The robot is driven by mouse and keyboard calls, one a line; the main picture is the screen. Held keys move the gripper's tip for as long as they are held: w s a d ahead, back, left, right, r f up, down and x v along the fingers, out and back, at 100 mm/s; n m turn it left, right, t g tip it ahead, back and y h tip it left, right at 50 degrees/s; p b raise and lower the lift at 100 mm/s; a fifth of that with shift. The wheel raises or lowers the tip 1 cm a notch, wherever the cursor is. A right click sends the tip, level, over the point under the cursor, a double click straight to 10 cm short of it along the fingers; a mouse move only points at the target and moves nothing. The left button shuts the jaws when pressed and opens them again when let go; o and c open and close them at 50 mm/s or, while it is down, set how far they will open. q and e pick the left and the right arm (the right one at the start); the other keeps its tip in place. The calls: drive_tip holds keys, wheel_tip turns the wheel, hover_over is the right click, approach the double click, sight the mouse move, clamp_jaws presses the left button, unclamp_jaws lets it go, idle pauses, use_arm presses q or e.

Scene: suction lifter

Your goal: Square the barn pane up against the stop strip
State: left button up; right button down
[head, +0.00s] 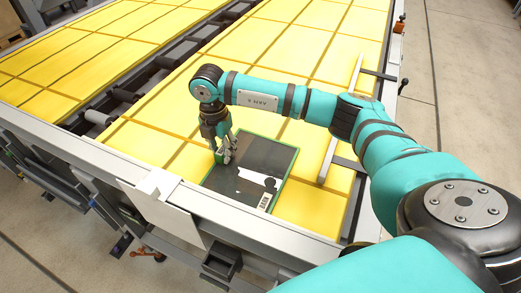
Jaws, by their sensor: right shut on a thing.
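The barn pane (252,160) is a dark sheet with a green rim, lying on the yellow table near its front edge. It has a white reflection and a barcode label at its near right corner. The stop strip (327,159) is a long pale bar to the right of the pane; my right arm hides its middle. Yellow surface shows between pane and strip, so they are apart. My right gripper (225,151) points down over the pane's left part, shut on a small grey-and-green suction lifter (220,158), mostly hidden by the fingers.
A bracket (347,163) joins the strip toward the right frame. A white box-like part (157,184) stands at the front frame. A second yellow table (75,60) lies left, beyond a dark gap.

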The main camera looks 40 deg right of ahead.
drive_tip(key=c, duration=1)
unclamp_jaws()
drive_tip(key=shift+a, duration=0.1)
drive_tip(key=shift+o, duration=0.2)
wheel_tip(320, 180, up, 12)
drive_tip(key=shift+a, duration=0.15)
